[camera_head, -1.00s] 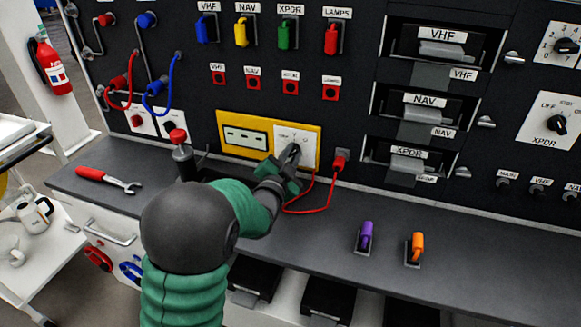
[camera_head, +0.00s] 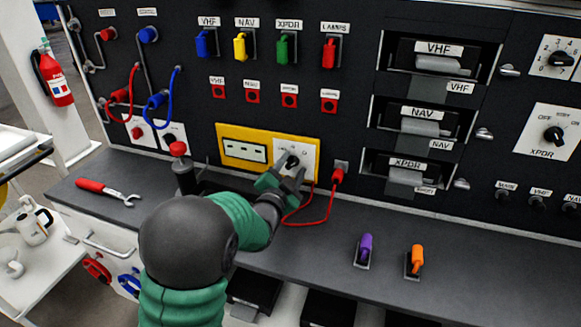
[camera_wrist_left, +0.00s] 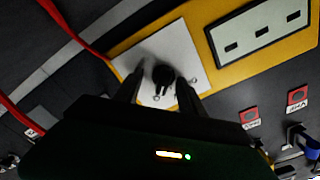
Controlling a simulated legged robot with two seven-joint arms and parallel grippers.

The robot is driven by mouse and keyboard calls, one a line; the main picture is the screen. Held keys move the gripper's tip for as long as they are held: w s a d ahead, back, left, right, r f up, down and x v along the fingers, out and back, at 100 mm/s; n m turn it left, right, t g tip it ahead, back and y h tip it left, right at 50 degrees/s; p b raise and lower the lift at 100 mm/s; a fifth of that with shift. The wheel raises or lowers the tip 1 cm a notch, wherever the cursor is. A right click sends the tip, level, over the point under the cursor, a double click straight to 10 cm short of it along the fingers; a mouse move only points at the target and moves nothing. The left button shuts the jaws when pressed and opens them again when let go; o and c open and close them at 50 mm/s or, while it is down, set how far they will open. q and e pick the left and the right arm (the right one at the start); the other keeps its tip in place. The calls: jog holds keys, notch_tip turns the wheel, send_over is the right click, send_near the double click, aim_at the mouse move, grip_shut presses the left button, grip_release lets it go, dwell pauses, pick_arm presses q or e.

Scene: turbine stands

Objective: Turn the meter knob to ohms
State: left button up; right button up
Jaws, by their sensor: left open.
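The yellow meter (camera_head: 230,148) is on the black panel, with a display at its left and a white dial plate (camera_head: 309,150) at its right. The black meter knob (camera_head: 292,161) sits on that plate. In the left wrist view the knob (camera_wrist_left: 163,74) lies between my fingers, a little beyond the tips. My left gripper (camera_head: 286,172) is open in front of the knob; its fingers (camera_wrist_left: 160,88) are spread on both sides in the wrist view. The small dial labels are too blurred to read. My right gripper is out of view.
A red lead (camera_head: 330,205) loops from the red plug (camera_head: 338,175) beside the meter. A black post with a red top (camera_head: 178,149) stands left of my arm. A wrench (camera_head: 108,191) and purple (camera_head: 366,245) and orange (camera_head: 417,256) levers are on the counter.

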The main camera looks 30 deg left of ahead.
aim_at(290, 166)
pick_arm(q)
jog(key=shift+s+a, duration=0.15)
jog(key=shift+a, duration=0.05)
jog(key=shift+v, duration=2.4)
